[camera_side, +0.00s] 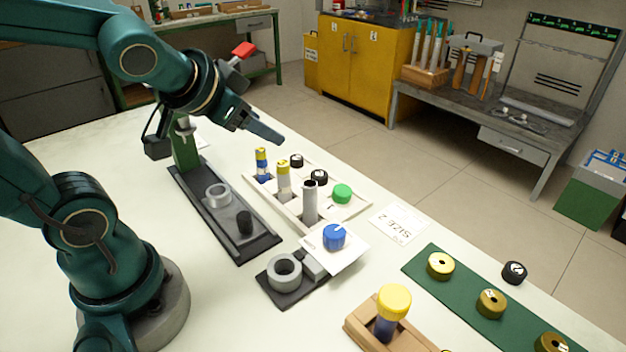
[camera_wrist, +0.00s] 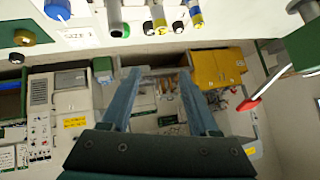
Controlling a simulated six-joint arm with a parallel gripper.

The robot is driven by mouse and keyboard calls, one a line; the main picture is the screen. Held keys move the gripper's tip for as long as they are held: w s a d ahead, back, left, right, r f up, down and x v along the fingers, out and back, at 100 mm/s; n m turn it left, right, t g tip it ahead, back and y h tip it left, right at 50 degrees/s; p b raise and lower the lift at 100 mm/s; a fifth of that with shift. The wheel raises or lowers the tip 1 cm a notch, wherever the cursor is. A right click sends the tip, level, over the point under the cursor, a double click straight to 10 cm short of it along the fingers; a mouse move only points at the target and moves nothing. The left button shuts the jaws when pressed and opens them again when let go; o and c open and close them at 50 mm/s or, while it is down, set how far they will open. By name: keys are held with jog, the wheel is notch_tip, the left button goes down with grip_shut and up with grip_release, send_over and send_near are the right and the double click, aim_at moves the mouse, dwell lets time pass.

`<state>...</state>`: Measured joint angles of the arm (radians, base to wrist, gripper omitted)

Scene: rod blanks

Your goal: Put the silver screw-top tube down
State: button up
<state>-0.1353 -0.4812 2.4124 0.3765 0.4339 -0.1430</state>
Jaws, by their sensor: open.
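A plain silver tube (camera_side: 310,204) stands upright at the front of a pale rack (camera_side: 258,193), its top dark and uncapped. It also shows at the top of the wrist view (camera_wrist: 115,14). Behind it in the rack stand a silver-grey tube with a yellow cap (camera_side: 283,181) and a blue tube with a yellow top (camera_side: 262,165). My gripper (camera_side: 264,133) is open and empty, in the air above and behind the rack, apart from the tubes. Its spread fingers (camera_wrist: 160,75) show nothing between them in the wrist view.
Black caps (camera_side: 319,177) and a green cap (camera_side: 342,193) sit on the rack. A blue cap (camera_side: 334,236) lies on a white pad in front. A dark fixture (camera_side: 225,215) with a green column stands left.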

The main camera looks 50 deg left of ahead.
jog(key=s+d+f+g+h, duration=0.2)
jog(key=s+d+g+h, duration=0.1)
jog(key=s+d, duration=0.4)
jog(key=shift+s+f, duration=0.15)
jog(key=shift+s, duration=1)
